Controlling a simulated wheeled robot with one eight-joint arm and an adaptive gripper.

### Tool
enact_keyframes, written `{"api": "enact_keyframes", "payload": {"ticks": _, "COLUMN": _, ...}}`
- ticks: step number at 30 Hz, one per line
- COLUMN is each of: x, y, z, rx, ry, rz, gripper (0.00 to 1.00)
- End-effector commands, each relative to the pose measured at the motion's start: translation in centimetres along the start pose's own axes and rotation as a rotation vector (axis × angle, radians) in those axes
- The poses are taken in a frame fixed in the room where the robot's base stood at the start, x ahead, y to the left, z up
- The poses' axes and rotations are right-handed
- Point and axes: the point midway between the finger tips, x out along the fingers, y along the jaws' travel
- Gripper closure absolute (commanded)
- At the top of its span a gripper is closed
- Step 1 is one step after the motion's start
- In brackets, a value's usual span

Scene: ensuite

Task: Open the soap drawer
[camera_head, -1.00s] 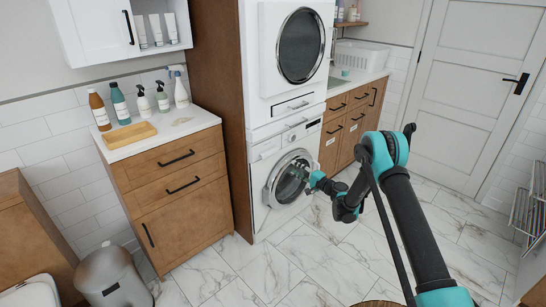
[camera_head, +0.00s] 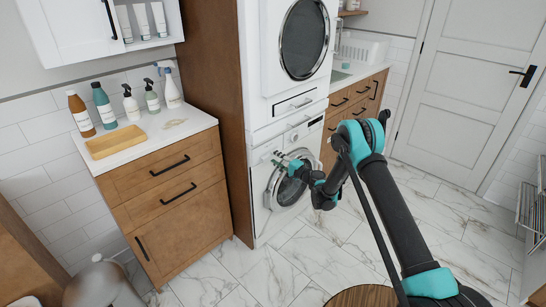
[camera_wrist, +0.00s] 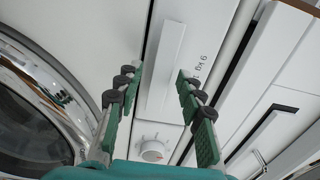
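The washing machine (camera_head: 306,152) stands below a stacked dryer. In the wrist view its front appears turned on its side. The soap drawer (camera_wrist: 166,66) is a flat white front with a raised rim. It lies ahead of the fingertips, near the "9 KG" marking, and appears closed. My gripper (camera_wrist: 158,82) is open, with its two green-padded fingers spread and nothing between them. In the head view my gripper (camera_head: 280,160) is in front of the washer, near its upper left part. I cannot tell whether a fingertip touches the panel.
The round washer door (camera_wrist: 40,110) is close beside my left finger. A control knob (camera_wrist: 152,149) shows between the fingers. A wooden cabinet (camera_head: 170,200) stands left of the washer. The marble floor (camera_head: 270,272) in front is clear.

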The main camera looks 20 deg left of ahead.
Motion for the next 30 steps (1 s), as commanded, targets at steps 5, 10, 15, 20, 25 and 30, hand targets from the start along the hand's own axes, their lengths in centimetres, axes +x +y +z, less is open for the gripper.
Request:
{"api": "enact_keyframes", "payload": {"ticks": 5, "x": 0.04, "y": 0.0, "z": 0.04, "rx": 0.0, "ry": 0.0, "rz": 0.0, "gripper": 0.62}}
{"api": "enact_keyframes", "payload": {"ticks": 10, "x": 0.04, "y": 0.0, "z": 0.04, "rx": 0.0, "ry": 0.0, "rz": 0.0, "gripper": 0.73}}
{"api": "enact_keyframes", "payload": {"ticks": 15, "x": 0.03, "y": 0.01, "z": 0.03, "rx": 0.0, "ry": 0.0, "rz": 0.0, "gripper": 0.94}}
{"api": "enact_keyframes", "payload": {"ticks": 20, "x": 0.02, "y": 0.06, "z": 0.04, "rx": -0.001, "ry": 0.0, "rz": 0.001, "gripper": 1.0}}
{"api": "enact_keyframes", "payload": {"ticks": 25, "x": 0.01, "y": 0.12, "z": 0.05, "rx": -0.002, "ry": 0.0, "rz": 0.002, "gripper": 1.0}}
{"api": "enact_keyframes", "payload": {"ticks": 30, "x": -0.16, "y": 0.16, "z": -0.3, "rx": -0.003, "ry": 0.001, "rz": 0.002, "gripper": 1.0}}
